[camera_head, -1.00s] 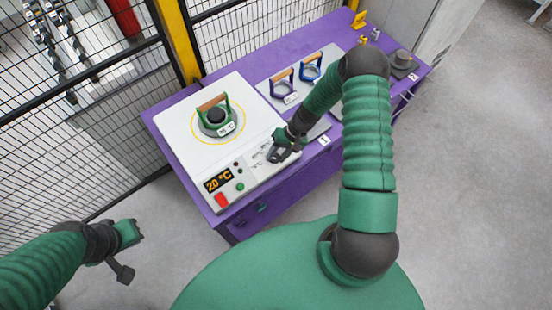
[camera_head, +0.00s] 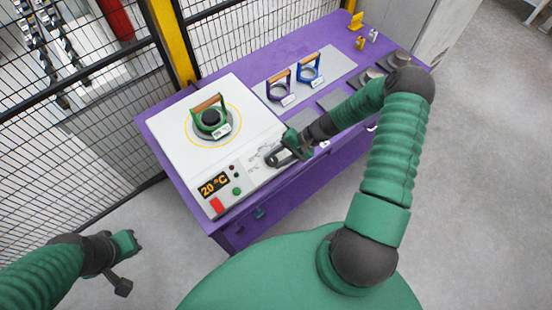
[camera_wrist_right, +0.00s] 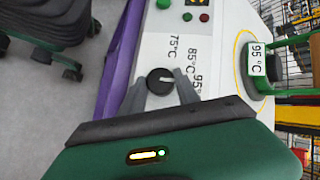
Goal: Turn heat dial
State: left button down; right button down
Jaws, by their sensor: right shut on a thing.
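The heat dial (camera_wrist_right: 160,82) is a round black knob with a white pointer mark, on a pale panel. In the right wrist view the mark points right, roughly towards the 85 °C and 95 °C labels. My right gripper (camera_wrist_right: 162,86) has its two grey fingers shut on the dial, one on each side. The display (camera_head: 214,185) on the heater unit (camera_head: 182,133) reads 20 °C. My left gripper (camera_head: 134,243) hangs off the table at lower left; its jaws are unclear.
A green ring fixture (camera_head: 209,117) with a wooden handle sits inside the yellow circle on the heater. A purple fixture (camera_head: 279,88) and a blue fixture (camera_head: 309,70) stand on a grey plate behind. The purple table (camera_head: 245,76) stands beside a mesh fence (camera_head: 85,130).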

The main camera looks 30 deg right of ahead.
jog(key=shift+d, duration=0.1)
jog(key=c, duration=0.9)
grip_release()
jog(key=b+v, duration=0.2)
jog(key=v, duration=1.4)
jog(key=shift+d+r+b, duration=0.25)
jog(key=shift+d+b, duration=0.1)
jog(key=shift+a, duration=0.1)
